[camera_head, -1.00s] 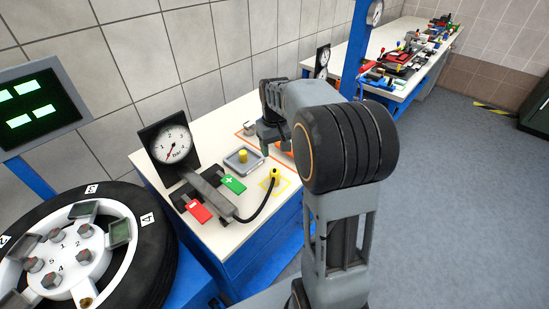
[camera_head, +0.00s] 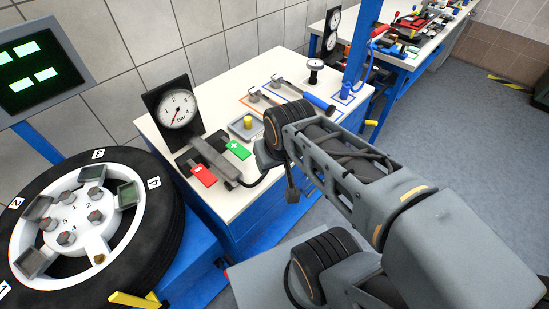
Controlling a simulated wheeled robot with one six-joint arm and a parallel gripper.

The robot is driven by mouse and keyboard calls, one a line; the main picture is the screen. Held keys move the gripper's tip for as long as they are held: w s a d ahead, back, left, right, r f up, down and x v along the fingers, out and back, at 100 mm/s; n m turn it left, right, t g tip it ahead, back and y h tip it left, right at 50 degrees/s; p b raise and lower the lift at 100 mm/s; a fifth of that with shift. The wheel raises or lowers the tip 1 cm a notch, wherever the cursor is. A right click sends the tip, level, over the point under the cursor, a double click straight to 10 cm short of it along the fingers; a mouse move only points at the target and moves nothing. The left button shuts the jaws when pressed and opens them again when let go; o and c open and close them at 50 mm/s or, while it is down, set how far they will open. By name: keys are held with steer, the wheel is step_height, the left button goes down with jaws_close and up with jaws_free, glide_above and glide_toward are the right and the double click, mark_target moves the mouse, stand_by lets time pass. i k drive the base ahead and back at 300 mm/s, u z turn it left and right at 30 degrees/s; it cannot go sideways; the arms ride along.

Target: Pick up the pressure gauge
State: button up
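The pressure gauge (camera_head: 178,110) has a round white dial on an upright black plate. It stands at the left of the white-topped workbench (camera_head: 252,86). A grey body (camera_head: 212,155) runs forward from it, beside a red minus tag (camera_head: 203,174) and a green plus tag (camera_head: 238,149). A black hose (camera_head: 250,184) leaves the body and passes behind my gripper, where its end is hidden. My gripper (camera_head: 279,176) is over the bench's front edge, right of the gauge and apart from its dial. My wrist hides most of the fingers, so their opening is unclear.
Tools (camera_head: 307,95) and a blue post (camera_head: 361,45) are behind. A tyred wheel (camera_head: 160,232) and a screen (camera_head: 40,80) stand left. Open floor (camera_head: 450,120) is at right.

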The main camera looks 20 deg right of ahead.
mark_target(315, 64)
steer(key=u, duration=1.75)
steer(key=k, duration=0.5)
steer(key=u, duration=2.2)
steer(key=k, duration=2)
steer(key=z, duration=0.05)
